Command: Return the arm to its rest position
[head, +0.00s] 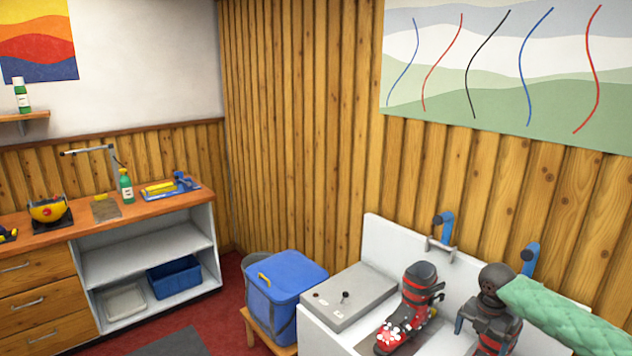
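My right arm comes in from the right edge in a green quilted sleeve. Its dark grey wrist and gripper (487,322) are over a second dark boot with red parts (492,343), on the white bench (322,328). The gripper hides much of this boot. I cannot tell whether its fingers touch the boot or how far apart they are. A black and red ski boot (418,292) stands upright to the left, apart from the gripper, with a pale patterned toe. My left gripper is not in view.
A grey plate with a small knob (350,296) lies on the bench's left part. Blue-topped clamps (443,226) stand along its back. A blue lidded box (287,284) sits on a wooden stool left of it. A wooden workbench (60,236) with tools stands far left; red floor lies between.

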